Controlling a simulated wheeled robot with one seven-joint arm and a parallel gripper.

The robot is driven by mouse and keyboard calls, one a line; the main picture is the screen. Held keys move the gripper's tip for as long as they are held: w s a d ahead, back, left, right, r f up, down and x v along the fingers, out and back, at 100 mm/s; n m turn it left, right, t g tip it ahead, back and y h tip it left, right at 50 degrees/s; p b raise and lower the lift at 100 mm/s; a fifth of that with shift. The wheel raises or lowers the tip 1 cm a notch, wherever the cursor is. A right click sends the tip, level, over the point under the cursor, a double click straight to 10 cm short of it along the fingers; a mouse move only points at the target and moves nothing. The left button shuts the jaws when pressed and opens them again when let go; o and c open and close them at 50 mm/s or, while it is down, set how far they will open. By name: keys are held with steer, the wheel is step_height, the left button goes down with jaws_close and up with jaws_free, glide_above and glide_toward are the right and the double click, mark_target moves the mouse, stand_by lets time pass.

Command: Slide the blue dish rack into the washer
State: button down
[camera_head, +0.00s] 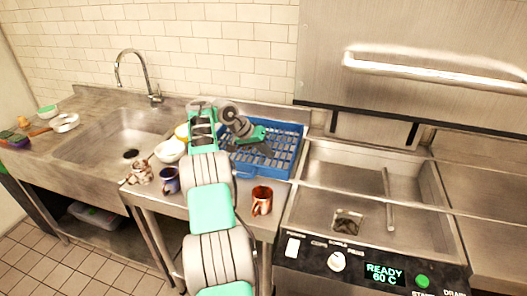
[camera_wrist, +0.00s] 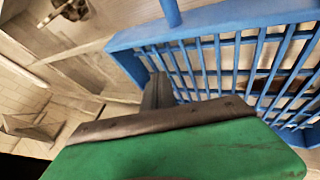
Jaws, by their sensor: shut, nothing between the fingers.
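The blue dish rack (camera_head: 289,148) lies on the steel counter between the sink and the washer. It looks empty, and my arm hides part of its left side. My gripper (camera_head: 265,150) is shut and empty, over the left and middle part of the rack. In the wrist view, its finger (camera_wrist: 158,92) is close to the rack's blue rim and bars (camera_wrist: 210,45); contact cannot be told. The washer (camera_head: 330,180) stands to the right with its hood (camera_head: 400,60) raised, showing an open steel bay. Its display reads READY 60 C.
A copper mug (camera_head: 262,200) stands in front of the rack near the counter's front edge. A dark blue mug (camera_head: 170,181) and white bowls (camera_head: 169,152) are left of my arm. The sink (camera_head: 115,140) lies further left. Rails cross the washer bay.

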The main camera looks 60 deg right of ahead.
mark_target(284, 166)
steer(key=x, duration=0.4)
steer(key=shift+b, duration=0.3)
steer(key=shift+s+d+r, duration=0.1)
steer(key=shift+s+d, duration=0.05)
steer(key=shift+s, duration=0.8)
steer(key=shift+s+d+r, duration=0.1)
steer(key=shift+s, duration=0.9)
steer(key=shift+s, duration=0.1)
